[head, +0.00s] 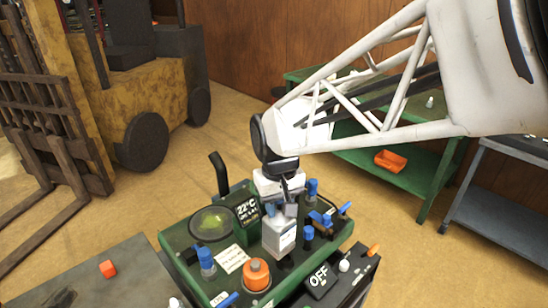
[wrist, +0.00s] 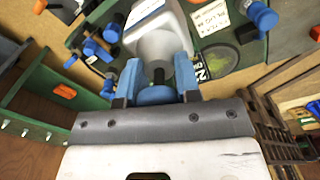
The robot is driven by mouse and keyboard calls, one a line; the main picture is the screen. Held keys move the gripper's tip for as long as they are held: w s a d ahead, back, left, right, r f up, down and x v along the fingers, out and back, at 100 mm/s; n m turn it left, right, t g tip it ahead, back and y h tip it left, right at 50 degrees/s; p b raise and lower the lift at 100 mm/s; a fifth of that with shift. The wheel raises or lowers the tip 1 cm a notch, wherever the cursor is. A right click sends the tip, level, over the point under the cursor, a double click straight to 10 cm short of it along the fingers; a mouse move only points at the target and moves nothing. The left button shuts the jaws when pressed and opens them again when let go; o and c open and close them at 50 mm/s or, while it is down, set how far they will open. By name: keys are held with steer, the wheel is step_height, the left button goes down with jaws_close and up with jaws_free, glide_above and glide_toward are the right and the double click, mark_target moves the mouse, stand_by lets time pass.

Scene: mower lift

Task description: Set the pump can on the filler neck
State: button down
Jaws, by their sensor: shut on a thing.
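The pump can, a pale grey-white bottle with a printed label (head: 280,236), is upright over the green machine (head: 175,243) in the head view. My gripper (head: 279,206) is shut on its narrow upper part. In the wrist view the can (wrist: 160,42) extends beyond the blue fingers of my gripper (wrist: 157,82), with a dark stem between them. The can's base is close to the machine's top; I cannot tell whether it touches. No filler neck is clearly identifiable; it may be hidden under the can. An orange round cap (head: 257,275) is in front left of the can.
Blue-capped fittings (head: 206,258) and blue valves (head: 322,218) stand close around the can. A round glass gauge (head: 211,225) and a "22°C" display (head: 247,209) are at left. A black "OFF" box (head: 320,281) is at front right. A forklift (head: 150,90) stands behind left.

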steer(key=shift+w+d, duration=0.85)
steer(key=shift+d, duration=0.1)
steer(key=shift+f, duration=3.75)
steer(key=c, duration=0.7)
jaws_free()
steer(key=shift+c, duration=0.2)
